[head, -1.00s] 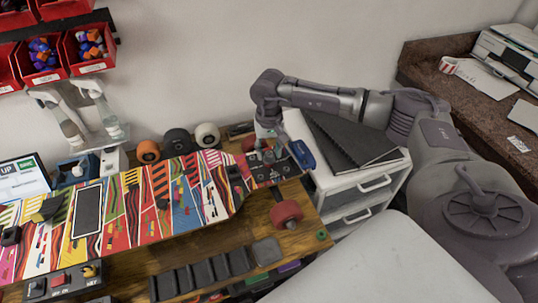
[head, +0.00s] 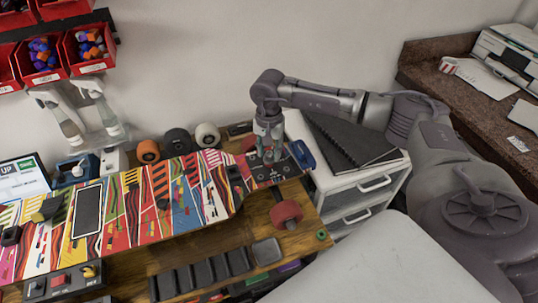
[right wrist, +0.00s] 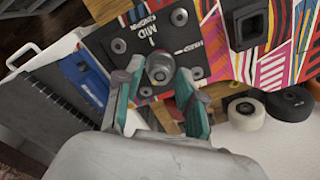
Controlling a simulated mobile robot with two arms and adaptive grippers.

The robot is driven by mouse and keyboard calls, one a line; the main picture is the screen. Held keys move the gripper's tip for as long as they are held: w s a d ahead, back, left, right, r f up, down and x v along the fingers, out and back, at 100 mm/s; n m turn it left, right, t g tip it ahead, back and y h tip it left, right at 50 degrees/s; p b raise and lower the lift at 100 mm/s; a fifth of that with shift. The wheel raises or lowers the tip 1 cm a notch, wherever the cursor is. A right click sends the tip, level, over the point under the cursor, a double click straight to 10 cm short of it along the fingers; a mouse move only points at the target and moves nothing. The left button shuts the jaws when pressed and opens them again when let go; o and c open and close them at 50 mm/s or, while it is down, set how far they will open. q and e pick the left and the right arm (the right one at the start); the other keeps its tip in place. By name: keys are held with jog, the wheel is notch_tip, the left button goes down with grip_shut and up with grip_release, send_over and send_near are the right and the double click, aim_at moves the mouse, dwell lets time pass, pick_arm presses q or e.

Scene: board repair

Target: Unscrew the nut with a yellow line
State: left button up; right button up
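The skateboard (head: 135,200), with a colourful striped deck, lies upside down on the wooden bench. A dark truck plate (right wrist: 115,65) with several nuts is at its right end. A large grey nut (right wrist: 160,68) stands in the middle of the plate in the right wrist view. I cannot make out a yellow line on any nut. My right gripper (head: 268,152) points down over the plate. In the right wrist view the gripper (right wrist: 156,82) is open, with its teal-sided fingers apart on either side of the large nut. I cannot tell whether they touch it. My left gripper is not in view.
A red wheel (head: 286,213) sticks out at the board's front edge. A blue object (head: 302,154) lies just right of the gripper. Loose wheels (head: 178,142) stand behind the board. A white drawer unit (head: 362,190) is at the right.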

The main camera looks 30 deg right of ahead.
grip_shut()
jog(key=n, duration=0.5)
jog(key=shift+n, duration=0.4)
